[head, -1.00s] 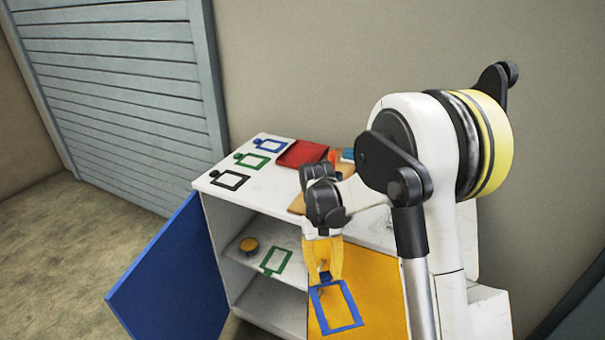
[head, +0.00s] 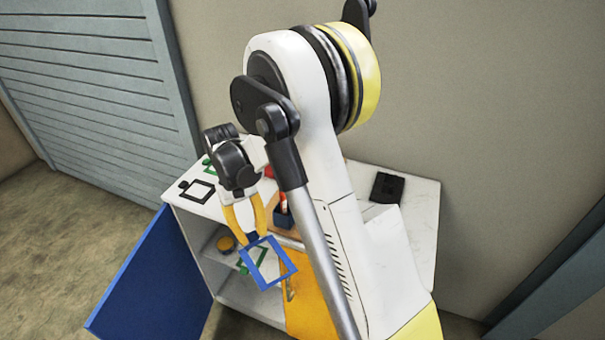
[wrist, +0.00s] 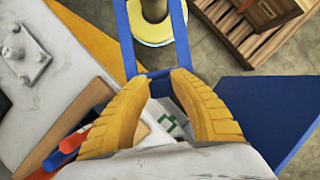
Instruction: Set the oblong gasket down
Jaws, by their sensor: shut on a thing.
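The blue oblong gasket (head: 252,269) is an open rectangular frame. My gripper (head: 254,238) is shut on its upper end and holds it tilted in the air in front of the cabinet. In the wrist view my gripper (wrist: 162,75) pinches one short end of the blue gasket (wrist: 125,40), which extends away from the fingers. A black gasket (head: 212,192) lies on the white cabinet top, with a green one (head: 208,164) partly hidden behind my gripper. Another green gasket (head: 243,268) lies on the shelf inside, partly covered by the held gasket.
The cabinet's blue door (head: 150,275) stands open at the left, and a yellow-orange door (head: 302,310) is at the front. A yellow round object (head: 226,243) sits on the shelf. A black object (head: 387,187) lies on the cabinet top at right. Wooden slats (wrist: 240,35) show below.

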